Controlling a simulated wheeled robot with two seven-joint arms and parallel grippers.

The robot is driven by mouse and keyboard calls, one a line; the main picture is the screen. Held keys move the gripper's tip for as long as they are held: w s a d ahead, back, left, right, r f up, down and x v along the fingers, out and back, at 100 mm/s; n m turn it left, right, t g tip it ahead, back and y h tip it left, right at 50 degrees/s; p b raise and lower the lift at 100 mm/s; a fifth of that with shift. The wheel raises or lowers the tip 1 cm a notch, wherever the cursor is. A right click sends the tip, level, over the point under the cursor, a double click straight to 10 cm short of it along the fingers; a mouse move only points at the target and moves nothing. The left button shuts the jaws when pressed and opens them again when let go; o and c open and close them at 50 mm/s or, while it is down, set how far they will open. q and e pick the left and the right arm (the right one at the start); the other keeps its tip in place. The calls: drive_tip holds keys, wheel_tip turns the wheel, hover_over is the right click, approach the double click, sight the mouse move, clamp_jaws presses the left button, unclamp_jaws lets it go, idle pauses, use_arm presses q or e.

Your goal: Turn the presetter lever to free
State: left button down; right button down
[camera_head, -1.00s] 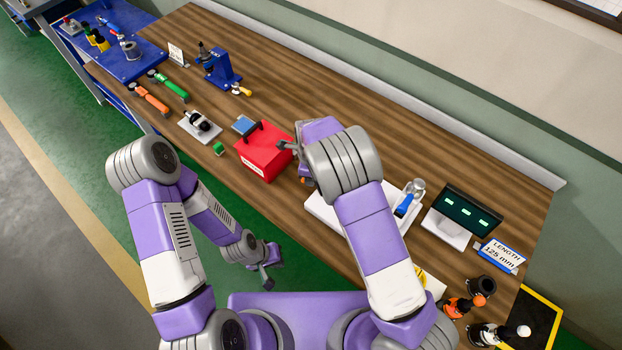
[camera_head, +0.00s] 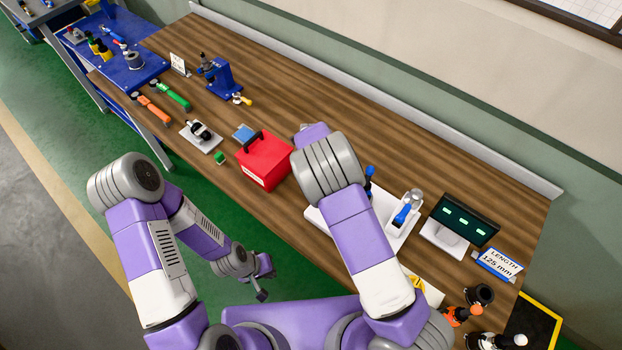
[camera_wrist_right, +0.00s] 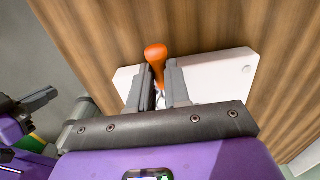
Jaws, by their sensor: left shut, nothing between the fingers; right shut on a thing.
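The presetter's white base (camera_head: 402,232) lies on the bench right of my right arm, with a blue-handled post (camera_head: 369,180) and a silver-and-blue part (camera_head: 408,207) on it. In the right wrist view, an orange-ended lever (camera_wrist_right: 156,58) stands between the fingers of my right gripper (camera_wrist_right: 160,88), which is shut on it, over a white plate (camera_wrist_right: 222,75). My forearm hides this gripper and the lever in the head view. My left gripper (camera_head: 264,284) is shut and empty, hanging off the bench's front edge.
A red box (camera_head: 263,162) with a black handle stands left of my right forearm. A screen (camera_head: 464,219) with green marks and a "LENGTH 125 mm" sign (camera_head: 499,262) stand at the right. Black and orange holders are at the near right.

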drive_tip(key=shift+w+r, duration=0.1)
drive_tip(key=shift+w, duration=0.05)
drive_tip(key=c, duration=1.1)
unclamp_jaws()
wheel_tip(320, 180, up, 8)
drive_tip(key=shift+f, duration=0.25)
